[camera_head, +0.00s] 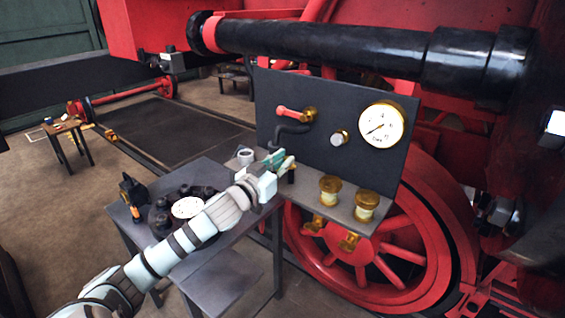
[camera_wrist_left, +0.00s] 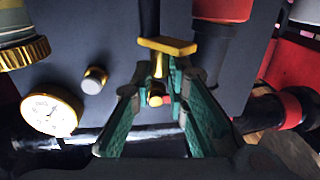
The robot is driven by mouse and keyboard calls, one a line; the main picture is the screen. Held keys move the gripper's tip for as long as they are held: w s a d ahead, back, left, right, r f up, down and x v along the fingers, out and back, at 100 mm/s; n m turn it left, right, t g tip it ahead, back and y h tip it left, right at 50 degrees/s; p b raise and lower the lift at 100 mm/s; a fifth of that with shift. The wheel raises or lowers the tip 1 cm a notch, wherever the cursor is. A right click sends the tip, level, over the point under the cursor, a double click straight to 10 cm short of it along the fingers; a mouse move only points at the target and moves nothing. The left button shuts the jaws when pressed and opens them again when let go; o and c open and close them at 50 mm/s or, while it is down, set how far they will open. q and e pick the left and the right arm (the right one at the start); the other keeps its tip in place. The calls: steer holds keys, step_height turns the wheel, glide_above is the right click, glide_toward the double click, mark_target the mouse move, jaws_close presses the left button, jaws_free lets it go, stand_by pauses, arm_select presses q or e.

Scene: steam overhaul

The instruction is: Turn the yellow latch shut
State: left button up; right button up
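The yellow latch (camera_wrist_left: 166,46) shows in the left wrist view as a flat yellow bar on a short brass stem, in front of the dark panel. A round brass end (camera_wrist_left: 155,99) lies lower, between the fingers. My left gripper (camera_wrist_left: 157,72) has its green fingers apart, one on each side of the stem; I cannot tell whether they touch it. In the head view my left gripper (camera_head: 284,163) is at the left end of the panel's shelf, and I cannot make out the latch there. My right gripper is not in view.
The panel (camera_head: 262,100) carries a red-handled valve (camera_head: 290,112), a knob (camera_head: 340,138) and a gauge (camera_head: 382,124). Two brass-capped jars (camera_head: 330,190) stand on the shelf right of my gripper. A grey table (camera_head: 240,238) with dark parts and a white dial lies below my left arm.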

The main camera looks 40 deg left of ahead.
arm_select(q)
steer(key=o, duration=0.5)
steer(key=shift+c, duration=0.2)
steer(key=s+d, duration=0.1)
steer(key=s, duration=0.6)
steer(key=shift+s, duration=0.2)
steer(key=shift+c, duration=0.6)
